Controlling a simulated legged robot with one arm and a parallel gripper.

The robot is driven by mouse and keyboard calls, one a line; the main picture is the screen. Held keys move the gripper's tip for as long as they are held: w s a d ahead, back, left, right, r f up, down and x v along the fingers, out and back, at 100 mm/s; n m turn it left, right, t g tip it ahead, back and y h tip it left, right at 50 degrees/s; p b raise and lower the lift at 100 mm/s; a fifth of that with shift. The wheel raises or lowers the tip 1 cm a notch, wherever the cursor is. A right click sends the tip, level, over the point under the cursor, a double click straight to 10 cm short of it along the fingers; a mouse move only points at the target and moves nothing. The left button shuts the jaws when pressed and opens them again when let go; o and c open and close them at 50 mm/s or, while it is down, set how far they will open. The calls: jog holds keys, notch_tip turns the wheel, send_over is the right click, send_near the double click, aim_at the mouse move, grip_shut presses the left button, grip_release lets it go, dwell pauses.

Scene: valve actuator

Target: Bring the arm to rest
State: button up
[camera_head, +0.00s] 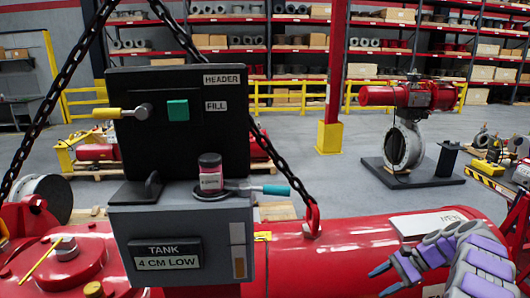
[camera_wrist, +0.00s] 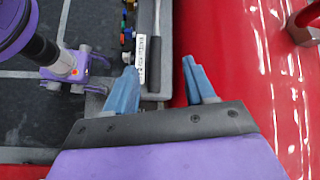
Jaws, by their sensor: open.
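My gripper (camera_head: 380,282) is at the lower right in the head view, in front of the large red cylinder (camera_head: 360,240). My purple and grey arm comes in from the right edge. In the wrist view my gripper (camera_wrist: 159,68) shows two blue fingers spread apart with nothing between them. Below the fingers are the edge of a dark grey surface and a red surface (camera_wrist: 235,50). I cannot tell how far above them the fingers are.
A control box (camera_head: 180,120) with a green button, a yellow-handled lever and a jar stands at left centre. Chains (camera_head: 65,85) slope down on both sides of it. A dark strip with small coloured parts (camera_wrist: 127,30) lies beside the red surface. A red actuator (camera_head: 405,96) stands behind.

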jog(key=s+a+r+n+g+h+b, duration=0.1)
jog(key=s+a+r+n+h+b, duration=0.15)
jog(key=s+a, duration=0.65)
jog(key=s+a+r+n+g+h+b, duration=0.2)
jog(key=s+a+r+n+b, duration=0.3)
jog(key=a, duration=0.6)
jog(key=s+a+f+n+h+b, duration=0.1)
jog(key=s+f+n, duration=0.1)
jog(key=s, duration=0.7)
jog(key=s+f+n+h+b, duration=0.1)
jog(key=s+f, duration=0.3)
jog(key=s, duration=0.5)
jog(key=s+a+f+n+h+b, duration=0.1)
jog(key=s+f+n+h+b, duration=0.1)
jog(key=s, duration=0.7)
jog(key=shift+s+a+f+n+t+h, duration=0.15)
jog(key=shift+a+f+n+t+h, duration=0.15)
jog(key=shift+f+n+h, duration=0.4)
jog(key=shift+f, duration=0.1)
